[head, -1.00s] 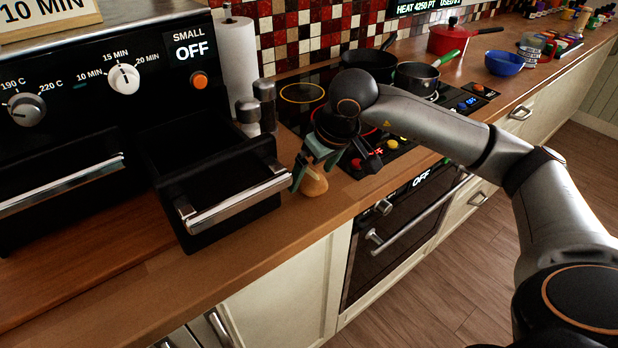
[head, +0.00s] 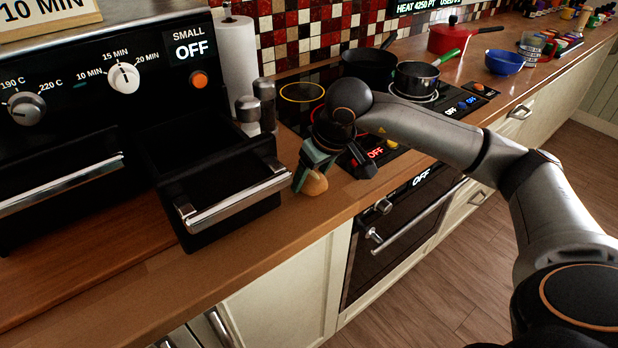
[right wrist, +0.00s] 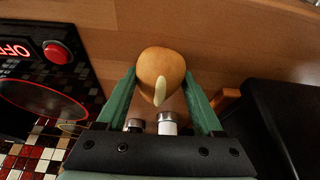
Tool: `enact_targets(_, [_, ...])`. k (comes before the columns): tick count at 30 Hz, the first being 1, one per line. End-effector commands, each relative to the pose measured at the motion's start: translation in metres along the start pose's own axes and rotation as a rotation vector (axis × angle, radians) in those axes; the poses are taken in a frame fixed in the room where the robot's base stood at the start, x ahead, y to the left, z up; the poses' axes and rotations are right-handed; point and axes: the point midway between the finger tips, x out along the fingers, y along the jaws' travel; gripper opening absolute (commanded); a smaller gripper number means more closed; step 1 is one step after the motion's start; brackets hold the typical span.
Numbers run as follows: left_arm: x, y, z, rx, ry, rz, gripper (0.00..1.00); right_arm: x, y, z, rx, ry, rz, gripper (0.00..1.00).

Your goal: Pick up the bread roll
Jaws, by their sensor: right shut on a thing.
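The bread roll (head: 315,183) is a small tan-brown roll with a pale streak on it. It is between the green fingers of my right gripper (head: 311,172), beside the open black drawer on the wooden counter. In the right wrist view the roll (right wrist: 161,72) sits between the two fingertips of the right gripper (right wrist: 161,85), which touch its sides. The right gripper is shut on it. I cannot tell for sure whether the roll is clear of the counter. My left gripper is not in view.
The open black oven drawer (head: 215,187) with a metal handle stands just left of the right gripper. Two shakers (head: 265,104) and a paper towel roll (head: 237,66) stand behind. The cooktop (head: 302,93) with pans lies behind and right. The counter front is clear.

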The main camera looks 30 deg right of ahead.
Motion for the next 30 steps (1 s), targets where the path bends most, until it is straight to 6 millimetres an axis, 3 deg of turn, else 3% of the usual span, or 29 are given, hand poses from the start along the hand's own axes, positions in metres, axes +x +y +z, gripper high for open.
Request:
enact_targets(6, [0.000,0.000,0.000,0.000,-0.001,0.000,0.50,-0.001,0.000,0.000,0.000,0.001,0.000,0.12])
enact_targets(14, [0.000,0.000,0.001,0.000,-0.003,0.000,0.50,-0.002,0.000,-0.001,0.000,0.002,0.000,0.12])
enact_targets(19, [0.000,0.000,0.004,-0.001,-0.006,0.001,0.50,-0.014,0.000,-0.007,0.000,0.006,0.001,0.12])
enact_targets(22, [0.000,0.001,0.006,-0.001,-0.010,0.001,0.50,-0.031,0.000,-0.014,0.000,0.008,0.001,0.12])
enact_targets(30, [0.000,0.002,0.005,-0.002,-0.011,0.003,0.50,-0.109,-0.014,0.010,-0.003,0.010,0.003,0.12])
